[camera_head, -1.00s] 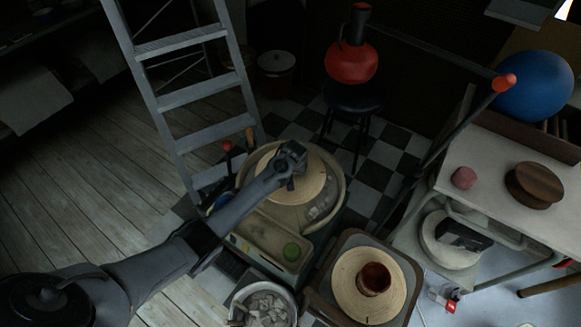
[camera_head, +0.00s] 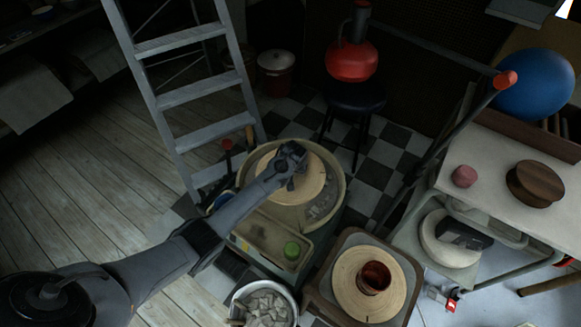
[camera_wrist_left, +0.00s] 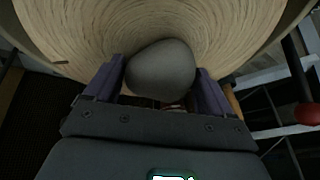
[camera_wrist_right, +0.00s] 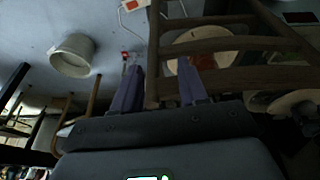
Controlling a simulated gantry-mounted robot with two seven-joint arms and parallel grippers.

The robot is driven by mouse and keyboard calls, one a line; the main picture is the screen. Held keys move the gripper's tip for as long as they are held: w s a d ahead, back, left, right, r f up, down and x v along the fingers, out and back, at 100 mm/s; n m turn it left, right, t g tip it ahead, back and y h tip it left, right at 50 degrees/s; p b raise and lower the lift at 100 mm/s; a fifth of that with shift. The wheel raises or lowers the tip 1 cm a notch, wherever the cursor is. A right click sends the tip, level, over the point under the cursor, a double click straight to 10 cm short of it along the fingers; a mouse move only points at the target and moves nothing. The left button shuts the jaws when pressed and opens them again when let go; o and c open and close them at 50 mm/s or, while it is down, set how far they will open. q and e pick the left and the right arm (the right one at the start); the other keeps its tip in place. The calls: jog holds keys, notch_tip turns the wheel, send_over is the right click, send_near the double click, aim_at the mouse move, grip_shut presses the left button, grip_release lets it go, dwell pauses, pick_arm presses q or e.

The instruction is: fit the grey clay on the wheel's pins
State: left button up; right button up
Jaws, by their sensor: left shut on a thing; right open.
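The pottery wheel has a round pale wooden bat (camera_head: 312,187) inside a basin, in the head view. My left gripper (camera_head: 292,160) is over the bat. In the left wrist view, the grey clay (camera_wrist_left: 160,70) is a smooth rounded lump between the fingers of my left gripper (camera_wrist_left: 160,88), which is shut on it. The bat (camera_wrist_left: 245,30) lies just beyond the clay; whether they touch I cannot tell. No pins show. My right gripper (camera_wrist_right: 160,85) is open and empty in the right wrist view, apart from a wooden chair-like frame.
A second bat with a brown pot (camera_head: 376,277) stands at the front right. A ladder (camera_head: 190,93) stands behind left. A white shelf (camera_head: 510,165) is at right.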

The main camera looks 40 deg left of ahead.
pick_arm(q)
jog(key=shift+w+f, duration=0.1)
jog(key=shift+f, duration=0.25)
dwell(0.4)
